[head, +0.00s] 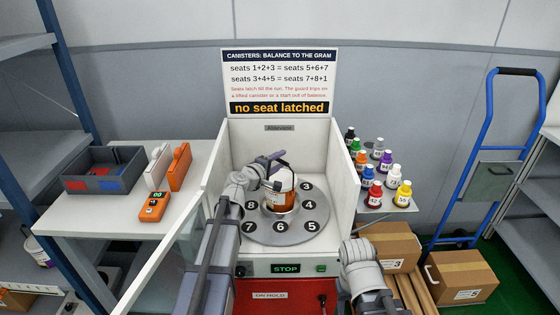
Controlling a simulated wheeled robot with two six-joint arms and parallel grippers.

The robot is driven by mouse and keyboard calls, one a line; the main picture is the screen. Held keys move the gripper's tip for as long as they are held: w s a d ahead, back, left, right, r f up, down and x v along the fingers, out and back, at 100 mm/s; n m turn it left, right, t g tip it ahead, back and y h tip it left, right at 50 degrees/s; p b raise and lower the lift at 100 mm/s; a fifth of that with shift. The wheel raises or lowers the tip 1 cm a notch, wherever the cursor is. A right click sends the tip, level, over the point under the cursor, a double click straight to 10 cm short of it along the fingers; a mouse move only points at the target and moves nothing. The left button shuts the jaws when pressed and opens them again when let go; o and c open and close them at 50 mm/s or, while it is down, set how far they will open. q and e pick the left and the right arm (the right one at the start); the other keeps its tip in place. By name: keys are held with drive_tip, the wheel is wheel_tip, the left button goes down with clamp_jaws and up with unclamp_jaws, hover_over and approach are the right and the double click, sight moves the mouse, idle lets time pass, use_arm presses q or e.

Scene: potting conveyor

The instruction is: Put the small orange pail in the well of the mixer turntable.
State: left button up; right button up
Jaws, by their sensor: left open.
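The small orange pail (272,201) is at the middle of the grey mixer turntable (261,234), within the metal rim of the central well. How deep it sits is hard to tell, because my left gripper (281,187) covers its top. That gripper is open and points down right over the pail; its fingertips are mostly hidden. Numbered black seats 3 to 8 show around the well, with nothing standing on them. The other seats are hidden behind my left arm. My right arm is at the lower right, and its gripper is not in view.
White walls (343,170) enclose the turntable at the sides and back. The sign (279,82) reads "no seat latched"; the front panel shows STOP (286,268). Coloured bottles (376,190) stand on a right shelf. A grey bin (103,183) and orange tool (154,206) are on the left table.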

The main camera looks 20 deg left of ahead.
use_arm(q)
drive_tip(key=p+v, duration=0.2)
drive_tip(key=v, duration=0.9)
drive_tip(key=shift+s, duration=0.3)
drive_tip(key=shift+a+r, duration=0.1)
drive_tip(key=s+d+f+m+g+h, duration=0.1)
drive_tip(key=s+d+f+m+g, duration=0.35)
drive_tip(key=d, duration=0.45)
drive_tip(key=s+d+f+m+g+h, duration=0.2)
drive_tip(key=s+d+f+m+g, duration=0.3)
drive_tip(key=d, duration=0.4)
drive_tip(key=s+d+f+m+g+y, duration=0.1)
drive_tip(key=s+f+m+g+y, duration=0.2)
drive_tip(key=s, duration=0.4)
drive_tip(key=s+d+f+m+g+y, duration=0.1)
drive_tip(key=s+f+m+g+y, duration=0.2)
drive_tip(key=s+f+m+y, duration=0.2)
drive_tip(key=s+y, duration=0.1)
drive_tip(key=s, duration=0.2)
drive_tip(key=shift+s+d, duration=0.15)
drive_tip(key=shift+s, duration=0.1)
drive_tip(key=shift+m, duration=0.25)
